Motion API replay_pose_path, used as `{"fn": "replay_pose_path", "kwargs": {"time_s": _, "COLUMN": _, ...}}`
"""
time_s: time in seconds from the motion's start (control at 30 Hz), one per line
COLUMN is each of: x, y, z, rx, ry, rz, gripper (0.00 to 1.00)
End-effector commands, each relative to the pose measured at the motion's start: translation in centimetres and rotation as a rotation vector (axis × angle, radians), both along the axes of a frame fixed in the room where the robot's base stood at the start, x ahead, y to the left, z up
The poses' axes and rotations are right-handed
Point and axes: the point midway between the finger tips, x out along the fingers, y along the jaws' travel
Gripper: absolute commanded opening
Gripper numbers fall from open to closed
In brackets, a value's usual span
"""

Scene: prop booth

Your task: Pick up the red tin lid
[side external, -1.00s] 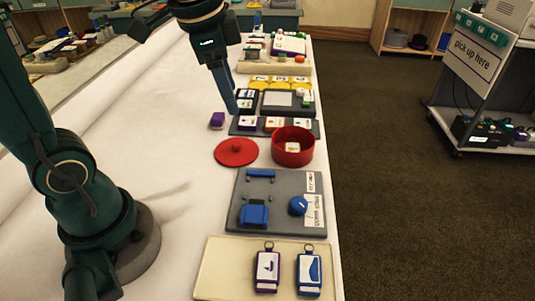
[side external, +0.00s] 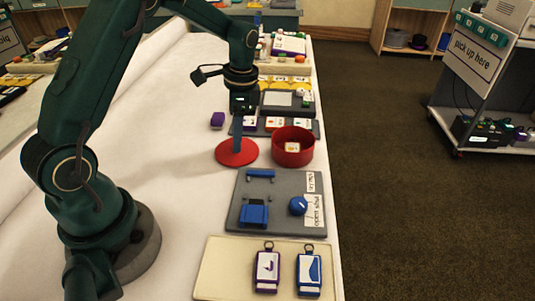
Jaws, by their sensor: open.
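The red tin lid (side external: 246,157) lies flat on the white table, just left of the open red tin (side external: 305,160), which has a small white card-like piece inside. My gripper (side external: 237,146) points straight down over the lid, with its fingertips at or just above the middle of the lid. It is open, though from this side the fingers overlap and the gap does not show. The lid's knob is hidden behind the fingers. I cannot tell whether the fingers touch the lid.
A dark tray with cards (side external: 290,133) lies behind the tin. A grey board (side external: 278,220) with blue parts and a cream tray (side external: 222,270) with two tags lie in front. The table left of the lid is clear.

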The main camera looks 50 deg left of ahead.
Motion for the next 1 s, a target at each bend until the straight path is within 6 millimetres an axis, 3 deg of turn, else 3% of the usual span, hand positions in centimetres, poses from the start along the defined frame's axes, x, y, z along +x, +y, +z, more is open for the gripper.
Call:
{"fn": "replay_pose_path", "kwargs": {"time_s": 0.17, "x": -0.2, "y": 0.1, "z": -1.5, "rx": 0.0, "ry": 0.001, "rz": 0.001, "gripper": 0.59}}
{"fn": "replay_pose_path", "kwargs": {"time_s": 0.43, "x": -0.2, "y": 0.1, "z": -1.7, "rx": 0.0, "ry": -0.002, "rz": 0.001, "gripper": 0.59}}
{"fn": "replay_pose_path", "kwargs": {"time_s": 0.47, "x": -0.2, "y": 0.1, "z": -1.7, "rx": 0.0, "ry": -0.002, "rz": 0.001, "gripper": 0.55}}
{"fn": "replay_pose_path", "kwargs": {"time_s": 0.6, "x": -0.2, "y": 0.1, "z": -1.7, "rx": 0.0, "ry": -0.002, "rz": 0.001, "gripper": 0.02}}
{"fn": "replay_pose_path", "kwargs": {"time_s": 1.0, "x": -0.2, "y": 0.1, "z": -1.4, "rx": 0.001, "ry": -0.003, "rz": 0.0, "gripper": 0.0}}
